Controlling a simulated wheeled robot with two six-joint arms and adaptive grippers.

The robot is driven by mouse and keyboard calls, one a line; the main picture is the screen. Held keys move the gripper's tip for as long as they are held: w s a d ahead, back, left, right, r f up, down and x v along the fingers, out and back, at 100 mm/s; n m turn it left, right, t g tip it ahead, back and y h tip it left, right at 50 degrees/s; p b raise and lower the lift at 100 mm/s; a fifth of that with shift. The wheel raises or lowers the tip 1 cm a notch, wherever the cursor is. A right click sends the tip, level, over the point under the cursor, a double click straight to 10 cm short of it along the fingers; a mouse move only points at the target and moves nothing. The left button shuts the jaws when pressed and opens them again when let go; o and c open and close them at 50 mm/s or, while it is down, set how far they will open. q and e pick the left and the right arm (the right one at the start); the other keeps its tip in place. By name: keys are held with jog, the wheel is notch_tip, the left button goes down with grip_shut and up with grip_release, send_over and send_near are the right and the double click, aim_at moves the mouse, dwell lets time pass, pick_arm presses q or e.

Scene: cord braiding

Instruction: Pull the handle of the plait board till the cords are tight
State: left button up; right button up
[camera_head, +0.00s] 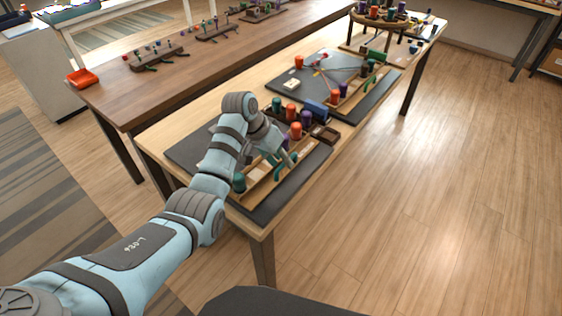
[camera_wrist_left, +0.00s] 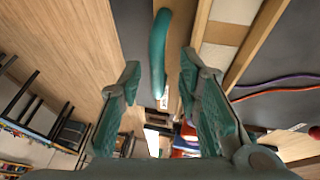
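The plait board (camera_head: 262,186) is a wooden board on a dark mat on the light wooden table. Its green curved handle (camera_head: 283,172) is on the side facing the front edge. My left gripper (camera_head: 287,156) is right at the handle. In the left wrist view the handle (camera_wrist_left: 158,45) shows between the two spread teal fingers of the gripper (camera_wrist_left: 159,62), with a gap on both sides. Purple (camera_wrist_left: 280,80) and orange (camera_wrist_left: 270,93) cords run off to the right there. My arm hides part of the board in the head view. My right gripper is not in view.
Colored spools (camera_head: 295,130) stand behind the board, beside a small dark tray (camera_head: 325,134). A second board with cords on a dark mat (camera_head: 285,88) lies farther along the table. The floor to the right (camera_head: 430,200) is clear.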

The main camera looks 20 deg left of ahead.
pick_arm(q)
jog(key=shift+s, duration=0.25)
jog(key=shift+c, duration=0.7)
jog(key=shift+w, duration=0.1)
grip_shut()
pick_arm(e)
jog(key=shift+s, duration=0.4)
